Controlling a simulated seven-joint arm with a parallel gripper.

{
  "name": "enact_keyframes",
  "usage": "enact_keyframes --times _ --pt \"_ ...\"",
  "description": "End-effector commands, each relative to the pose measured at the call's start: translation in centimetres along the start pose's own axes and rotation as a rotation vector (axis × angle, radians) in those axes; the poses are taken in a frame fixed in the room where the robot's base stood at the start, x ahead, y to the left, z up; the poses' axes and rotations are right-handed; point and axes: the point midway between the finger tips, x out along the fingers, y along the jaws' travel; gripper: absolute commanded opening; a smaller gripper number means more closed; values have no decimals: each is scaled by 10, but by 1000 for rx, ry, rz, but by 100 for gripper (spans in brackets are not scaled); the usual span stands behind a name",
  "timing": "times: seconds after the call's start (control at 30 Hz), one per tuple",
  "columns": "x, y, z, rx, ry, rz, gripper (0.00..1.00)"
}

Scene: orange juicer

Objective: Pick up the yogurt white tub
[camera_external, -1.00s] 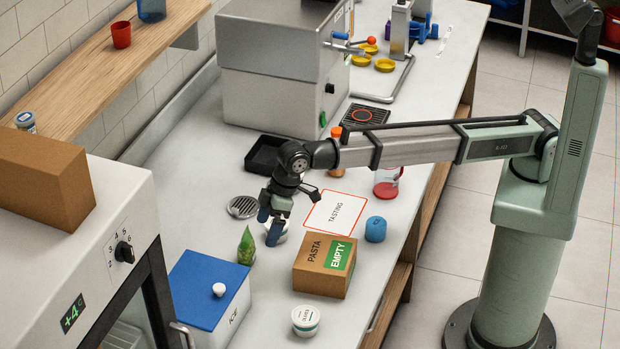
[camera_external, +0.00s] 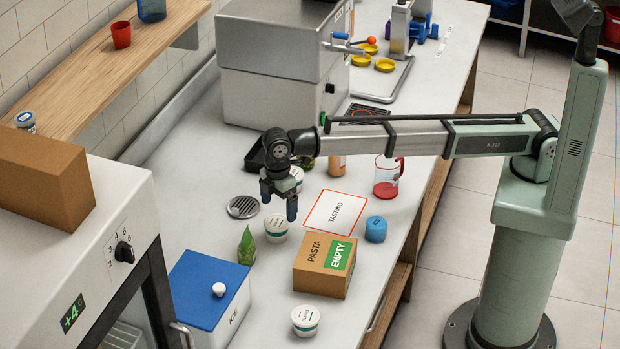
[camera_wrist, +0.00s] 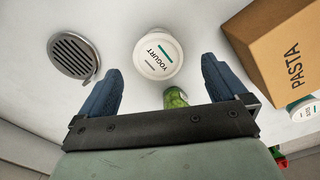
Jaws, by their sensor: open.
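The yogurt tub (camera_external: 276,229) is a small white round tub standing upright on the counter, left of the pasta box and beside the green pouch. In the wrist view its white lid (camera_wrist: 158,54), lettered YOGURT with a green stripe, shows just beyond and between my fingertips. My gripper (camera_external: 279,198) is open and empty, with its blue fingers pointing down, above the counter by the tub. In the wrist view my gripper (camera_wrist: 160,72) has its fingers spread wide, one either side of the lid's line. No finger visibly touches the tub.
The pasta box (camera_external: 322,265) stands right of the tub, the green pouch (camera_external: 246,246) left. A round drain (camera_external: 243,207) is nearby. Another white tub (camera_external: 305,320) stands in front; one more (camera_external: 297,178) is partly hidden behind my gripper. The tasting card (camera_external: 336,211) lies flat.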

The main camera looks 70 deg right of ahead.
Motion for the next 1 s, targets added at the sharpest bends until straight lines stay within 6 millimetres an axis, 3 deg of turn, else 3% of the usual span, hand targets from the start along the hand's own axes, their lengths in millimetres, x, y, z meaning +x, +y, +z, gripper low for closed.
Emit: enact_keyframes --times 0.1,0.47,0.8,1.0 --pt "14 0 0 0 -1 -1 99" --pt "31 1 -2 1 0 0 99" --pt "71 4 -6 1 0 0 99" --pt "73 4 -7 1 1 0 99"
